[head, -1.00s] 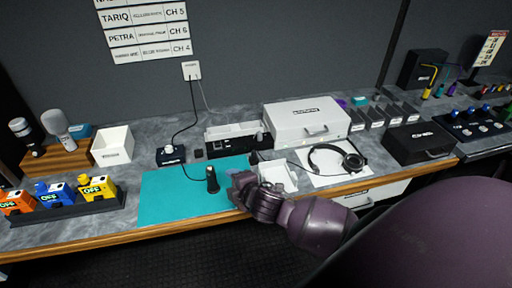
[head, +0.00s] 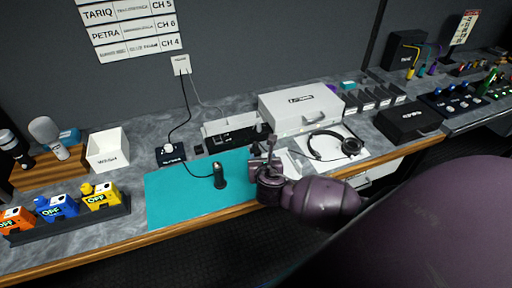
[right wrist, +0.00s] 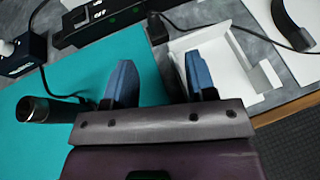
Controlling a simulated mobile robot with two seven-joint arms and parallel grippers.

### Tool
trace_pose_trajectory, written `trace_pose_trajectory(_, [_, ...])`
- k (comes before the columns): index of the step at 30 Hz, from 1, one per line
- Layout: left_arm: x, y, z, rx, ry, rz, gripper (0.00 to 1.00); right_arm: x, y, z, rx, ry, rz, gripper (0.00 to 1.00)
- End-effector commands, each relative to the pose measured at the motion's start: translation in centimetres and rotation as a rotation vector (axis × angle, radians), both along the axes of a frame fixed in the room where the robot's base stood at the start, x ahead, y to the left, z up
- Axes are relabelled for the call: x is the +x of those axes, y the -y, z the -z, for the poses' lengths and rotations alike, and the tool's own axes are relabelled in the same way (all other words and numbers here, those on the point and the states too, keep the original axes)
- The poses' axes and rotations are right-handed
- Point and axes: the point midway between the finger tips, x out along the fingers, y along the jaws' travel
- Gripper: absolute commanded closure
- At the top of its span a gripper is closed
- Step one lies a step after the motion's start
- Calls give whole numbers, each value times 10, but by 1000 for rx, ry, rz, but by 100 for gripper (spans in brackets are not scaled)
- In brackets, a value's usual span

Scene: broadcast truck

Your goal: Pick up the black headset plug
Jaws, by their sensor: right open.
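The black headset plug (right wrist: 157,28) appears to be the small dark piece at the top middle of the right wrist view, at the end of a thin dark cord. It lies on the counter just past the teal mat, beside a white tray (right wrist: 222,66). In the head view my gripper hides that spot or makes it unclear. The black headset (head: 334,146) lies on a white sheet to the right. My right gripper (right wrist: 161,82) is open and empty, its blue fingertips pointing toward the plug but short of it. It also shows in the head view (head: 262,160). My left gripper is out of view.
A black socket box (head: 171,154), a device strip (head: 232,133) and a white case (head: 300,108) are behind. The mat's front left is clear.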

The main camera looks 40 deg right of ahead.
Motion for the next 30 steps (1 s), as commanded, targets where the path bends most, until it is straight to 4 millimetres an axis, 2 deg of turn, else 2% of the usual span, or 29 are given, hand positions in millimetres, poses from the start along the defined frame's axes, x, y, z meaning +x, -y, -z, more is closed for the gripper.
trace_pose_trajectory(9, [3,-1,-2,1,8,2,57,35,18,16,1,1,2,49])
trace_pose_trajectory(17, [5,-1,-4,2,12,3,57,47,23,20,4,2,1,49])
trace_pose_trajectory(24, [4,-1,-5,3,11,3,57,73,29,29,5,1,2,49])
trace_pose_trajectory(30, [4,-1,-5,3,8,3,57,86,36,35,4,1,1,49])
